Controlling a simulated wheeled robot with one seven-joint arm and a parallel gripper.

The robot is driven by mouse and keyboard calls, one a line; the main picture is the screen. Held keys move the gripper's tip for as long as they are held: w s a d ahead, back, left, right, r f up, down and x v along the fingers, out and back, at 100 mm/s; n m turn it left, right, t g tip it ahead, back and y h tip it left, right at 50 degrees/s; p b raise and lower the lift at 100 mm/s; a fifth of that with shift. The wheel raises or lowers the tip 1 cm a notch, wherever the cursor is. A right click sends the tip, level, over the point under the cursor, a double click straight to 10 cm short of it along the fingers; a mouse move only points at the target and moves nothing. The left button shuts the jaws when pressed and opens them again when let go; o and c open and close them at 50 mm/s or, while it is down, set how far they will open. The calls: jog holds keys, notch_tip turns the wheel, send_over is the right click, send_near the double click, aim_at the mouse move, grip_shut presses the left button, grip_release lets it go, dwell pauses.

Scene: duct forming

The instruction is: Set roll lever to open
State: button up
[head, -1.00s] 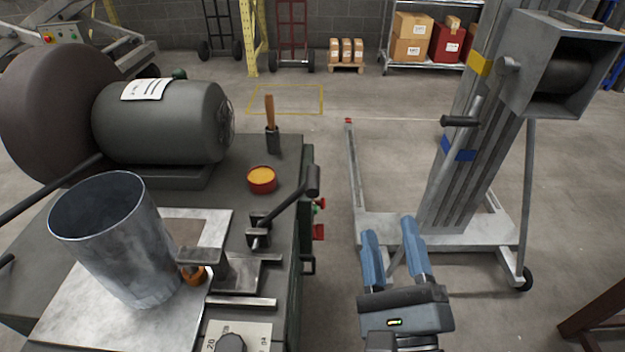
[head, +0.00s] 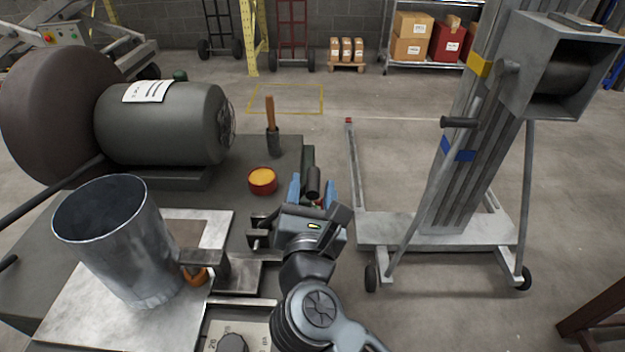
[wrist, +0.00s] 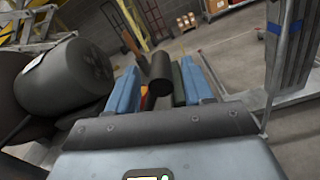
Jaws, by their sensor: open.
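The roll lever is a dark bar with a black cylindrical grip (head: 314,183), rising at the right edge of the workbench from a small clamp-like mount (head: 258,232). In the wrist view the grip (wrist: 160,72) lies between the two blue fingers. My gripper (head: 311,192) is open around the grip, with one finger on each side. It also shows in the wrist view (wrist: 160,90), with gaps visible beside the grip. My gripper's body hides most of the lever arm in the head view.
A metal cylinder (head: 118,240) stands on a plate at the bench's left. A large grey motor (head: 165,125), an orange-filled tin (head: 262,181) and a wooden-handled tool (head: 271,130) are behind. A lift frame (head: 460,170) stands right, with open floor between.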

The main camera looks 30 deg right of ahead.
jog(key=shift+x, duration=0.95)
jog(key=shift+c, duration=0.2)
jog(key=shift+d, duration=0.1)
grip_shut()
jog(key=shift+f, duration=0.1)
